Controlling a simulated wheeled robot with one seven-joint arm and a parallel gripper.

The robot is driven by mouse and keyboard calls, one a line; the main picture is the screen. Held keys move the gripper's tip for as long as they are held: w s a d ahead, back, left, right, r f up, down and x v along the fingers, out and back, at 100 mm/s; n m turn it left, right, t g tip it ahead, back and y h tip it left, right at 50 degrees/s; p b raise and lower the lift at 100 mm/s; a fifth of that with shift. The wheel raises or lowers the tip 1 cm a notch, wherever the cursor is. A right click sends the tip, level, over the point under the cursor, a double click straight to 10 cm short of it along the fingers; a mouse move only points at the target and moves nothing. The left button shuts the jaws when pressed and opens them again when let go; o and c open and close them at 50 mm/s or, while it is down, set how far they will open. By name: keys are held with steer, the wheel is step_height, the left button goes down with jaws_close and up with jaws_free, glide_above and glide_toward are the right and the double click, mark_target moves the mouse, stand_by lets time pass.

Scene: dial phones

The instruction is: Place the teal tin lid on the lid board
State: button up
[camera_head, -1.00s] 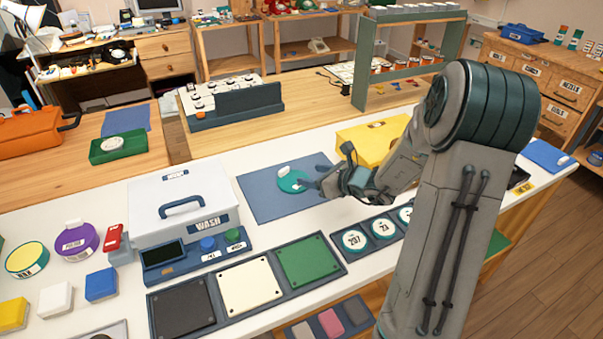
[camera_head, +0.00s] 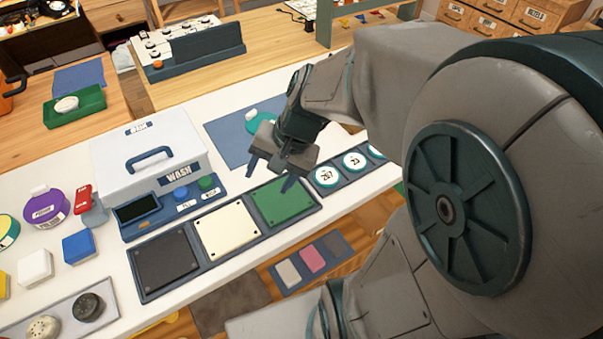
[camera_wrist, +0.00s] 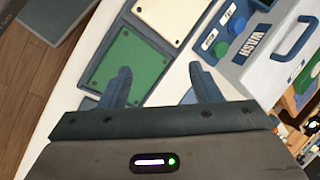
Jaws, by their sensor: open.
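The teal tin lid (camera_head: 258,122), a round disc with a pale knob, lies on a flat blue mat (camera_head: 224,124); my gripper partly hides both. I cannot tell whether this mat is the lid board, as no label can be read on it. My gripper (camera_head: 270,174) is open and empty, fingers pointing down, nearer the front than the lid and over the back edge of the green panel. In the wrist view my open fingers (camera_wrist: 160,71) show beside the green panel (camera_wrist: 128,62), with nothing between them. The lid is not in the wrist view.
The white WASH box (camera_head: 150,160) with its button console stands left of my gripper. Black, cream and green panels (camera_head: 285,203) lie in a frame in front. A strip of round numbered discs (camera_head: 326,176) is to the right. Tins and blocks (camera_head: 78,246) stand at left.

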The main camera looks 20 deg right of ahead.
steer(key=s+d+r+n+h, duration=0.2)
steer(key=s+d+n+h, duration=0.2)
steer(key=s+n, duration=0.1)
steer(key=shift+s+d+r+n+t, duration=0.15)
steer(key=shift+d+r+n+t, duration=0.2)
steer(key=shift+n, duration=0.45)
steer(key=shift+f, duration=0.1)
